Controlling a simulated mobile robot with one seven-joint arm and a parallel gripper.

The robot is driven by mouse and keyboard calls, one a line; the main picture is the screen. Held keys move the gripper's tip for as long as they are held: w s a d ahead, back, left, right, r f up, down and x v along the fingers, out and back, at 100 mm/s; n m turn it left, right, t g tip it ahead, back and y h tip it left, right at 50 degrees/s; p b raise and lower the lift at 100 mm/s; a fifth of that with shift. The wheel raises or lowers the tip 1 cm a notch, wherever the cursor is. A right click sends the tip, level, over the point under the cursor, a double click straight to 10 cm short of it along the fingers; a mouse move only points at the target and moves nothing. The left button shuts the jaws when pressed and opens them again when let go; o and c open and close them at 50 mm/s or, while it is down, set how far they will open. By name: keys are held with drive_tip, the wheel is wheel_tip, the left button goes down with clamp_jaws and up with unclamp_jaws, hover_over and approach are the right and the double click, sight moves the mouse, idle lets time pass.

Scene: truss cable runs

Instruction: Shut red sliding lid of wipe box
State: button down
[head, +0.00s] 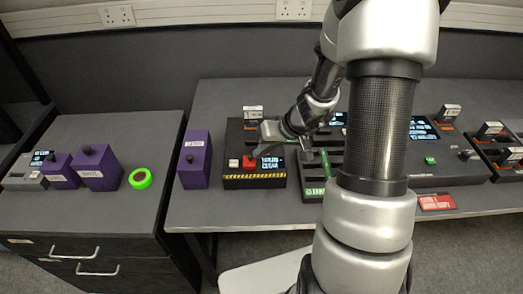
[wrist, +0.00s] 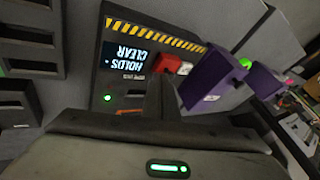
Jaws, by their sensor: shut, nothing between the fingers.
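A dark console box (head: 255,182) with a yellow-and-black striped front edge and a lit screen stands on the long table. A red block (head: 248,161), which looks like the red sliding lid, sits on its top beside the screen; a small white piece is next to it. In the wrist view the red lid (wrist: 167,63) lies just beyond my fingertips, with the white piece (wrist: 185,68) at its right. My gripper (wrist: 160,85) is shut and empty, close to the lid; I cannot tell whether it touches. In the head view my gripper (head: 272,134) is over the console's back part.
A purple box (head: 194,158) stands just left of the console. A slotted dark unit (head: 312,188) stands close on its right, under my arm. A red-and-white item (head: 436,202) lies at the table's front edge. A gap separates the left cabinet (head: 115,130).

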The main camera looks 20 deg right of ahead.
sight(243, 162)
drive_tip(key=shift+w+a+f+b, duration=0.2)
drive_tip(key=shift+a+b, duration=0.15)
drive_tip(key=shift+b, duration=0.15)
drive_tip(key=a+b, duration=0.1)
drive_tip(key=a, duration=0.1)
drive_tip(key=w+a+b, duration=0.1)
drive_tip(key=a+b, duration=0.1)
drive_tip(key=shift+a+r, duration=0.25)
drive_tip(key=shift+a, duration=0.2)
drive_tip(key=shift+w, duration=0.1)
